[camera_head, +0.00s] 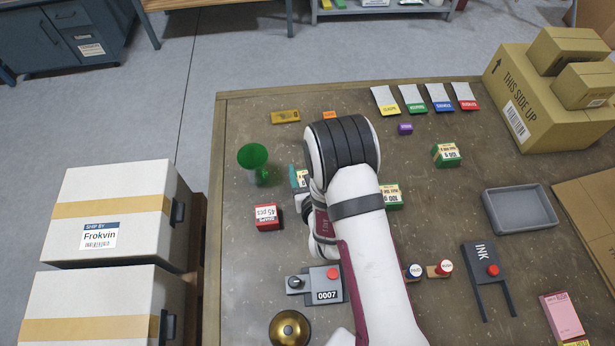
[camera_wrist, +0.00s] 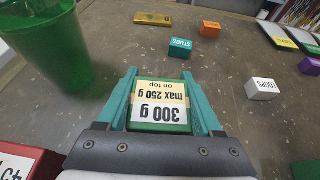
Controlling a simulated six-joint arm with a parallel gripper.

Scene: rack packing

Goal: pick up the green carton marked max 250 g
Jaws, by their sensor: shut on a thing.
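A green carton (camera_wrist: 158,118) with a pale label sits between the teal fingers of my gripper (camera_wrist: 163,98) in the wrist view. The label appears upside down and reads "300 g", "max 250 g" and "on top". The gripper is shut on this carton, one finger along each side. In the head view my gripper (camera_head: 298,178) is mostly hidden by my arm, and only a bit of teal and pale label shows. Whether the carton touches the table cannot be told. Two other green cartons stand right of my arm, one close to it (camera_head: 393,203) and one farther back (camera_head: 446,161).
A green cup (camera_head: 253,157) and a red carton (camera_head: 267,222) stand close left of my gripper. Small cubes, including teal (camera_wrist: 180,48), orange (camera_wrist: 210,29) and white (camera_wrist: 263,92), lie beyond and right. A grey tray (camera_head: 488,211) is at right. Bare table lies around the far carton.

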